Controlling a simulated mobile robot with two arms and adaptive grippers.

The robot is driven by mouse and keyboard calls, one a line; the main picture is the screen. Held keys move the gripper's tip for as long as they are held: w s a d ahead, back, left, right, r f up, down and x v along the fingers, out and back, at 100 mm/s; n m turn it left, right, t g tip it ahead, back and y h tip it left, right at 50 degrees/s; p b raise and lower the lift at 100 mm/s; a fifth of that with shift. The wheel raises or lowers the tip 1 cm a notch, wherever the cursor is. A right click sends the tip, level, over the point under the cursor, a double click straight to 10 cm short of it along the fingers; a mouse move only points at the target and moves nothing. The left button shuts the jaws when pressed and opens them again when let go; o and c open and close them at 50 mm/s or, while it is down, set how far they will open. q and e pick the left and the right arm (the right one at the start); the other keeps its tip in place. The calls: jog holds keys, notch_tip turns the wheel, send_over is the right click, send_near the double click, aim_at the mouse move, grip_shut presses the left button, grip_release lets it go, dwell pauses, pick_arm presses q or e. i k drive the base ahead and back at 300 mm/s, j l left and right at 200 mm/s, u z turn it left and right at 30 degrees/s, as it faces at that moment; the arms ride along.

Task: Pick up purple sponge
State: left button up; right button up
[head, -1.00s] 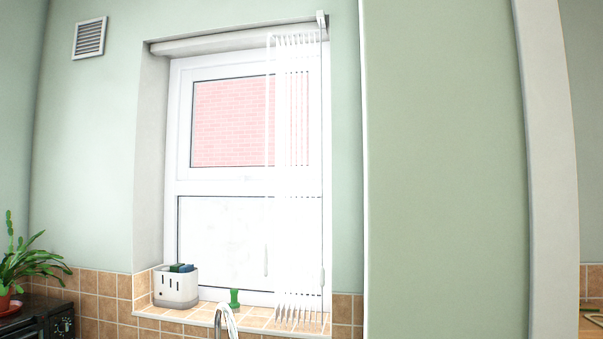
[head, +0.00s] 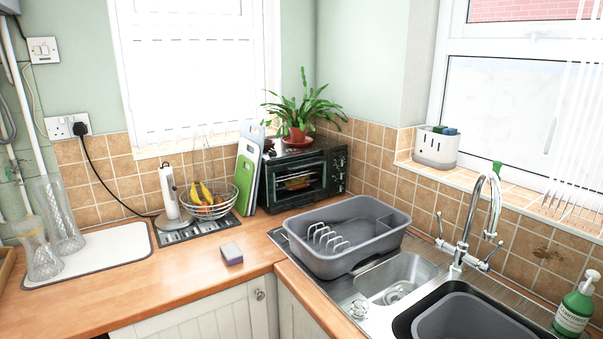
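A small purple sponge (head: 232,253) lies flat on the wooden worktop (head: 185,285), near its front edge by the inner corner. Its top is a greyish, paler layer and its lower part is purple. It stands clear of other objects. Neither of my grippers shows in the head view.
A grey dish rack (head: 345,262) stands right of the sponge, beside the sink (head: 398,277) and tap (head: 464,225). Behind are a fruit basket (head: 208,212), chopping boards (head: 247,172) and a small oven (head: 305,180). Glass vases (head: 62,220) stand at left. Worktop around the sponge is free.

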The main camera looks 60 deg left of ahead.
aim_at(232, 255)
jog(key=u, duration=2.4)
